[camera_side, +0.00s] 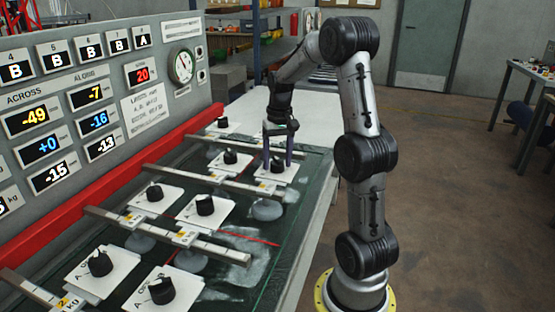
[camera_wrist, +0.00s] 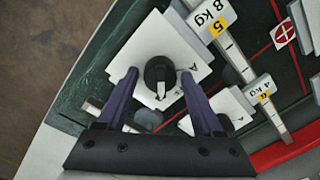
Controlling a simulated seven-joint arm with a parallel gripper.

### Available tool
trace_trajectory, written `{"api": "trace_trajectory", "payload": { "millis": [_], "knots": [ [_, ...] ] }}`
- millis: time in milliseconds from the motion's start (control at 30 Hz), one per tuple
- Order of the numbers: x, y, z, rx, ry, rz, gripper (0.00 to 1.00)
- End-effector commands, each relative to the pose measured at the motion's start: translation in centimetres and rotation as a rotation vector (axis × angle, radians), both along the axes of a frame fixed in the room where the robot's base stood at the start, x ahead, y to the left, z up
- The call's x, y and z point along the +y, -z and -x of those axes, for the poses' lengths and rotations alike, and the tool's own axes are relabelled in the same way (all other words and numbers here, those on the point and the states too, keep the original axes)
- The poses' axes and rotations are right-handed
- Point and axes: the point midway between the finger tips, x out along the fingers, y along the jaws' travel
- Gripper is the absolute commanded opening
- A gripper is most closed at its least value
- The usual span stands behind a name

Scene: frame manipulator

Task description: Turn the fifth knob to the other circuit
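A black round knob (camera_wrist: 159,74) with a white pointer sits on a white square plate (camera_wrist: 150,42), beside a bar tagged "8 kg" and a yellow 5 (camera_wrist: 216,25). Its pointer aims toward the bottom of the wrist view. A letter A is on the plate at the knob's right. My gripper (camera_wrist: 159,80) is open, with one purple finger on each side of the knob and gaps visible between them. In the side view, my gripper (camera_side: 277,158) points down over this knob (camera_side: 277,167), its fingers beside it. Contact cannot be told.
Other knobs on white plates, such as this one (camera_side: 205,205), stand along the dark board (camera_side: 262,262) with metal bars and weights. A grey display panel (camera_side: 100,90) with letters and numbers stands at the left behind a red rail (camera_side: 110,178).

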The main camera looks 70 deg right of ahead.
Motion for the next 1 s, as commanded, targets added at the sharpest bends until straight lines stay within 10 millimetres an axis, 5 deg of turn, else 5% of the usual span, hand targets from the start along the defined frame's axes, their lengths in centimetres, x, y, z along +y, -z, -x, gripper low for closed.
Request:
{"api": "trace_trajectory", "payload": {
  "millis": [33, 367, 1000],
  "knots": [
    [-0.01, -0.02, -0.01, 0.0, 0.0, 0.0, 0.57],
    [-0.02, -0.05, 0.0, 0.0, 0.0, 0.0, 0.0],
    [-0.02, -0.11, -0.04, 0.0, -0.244, 0.001, 0.0]
  ]
}}
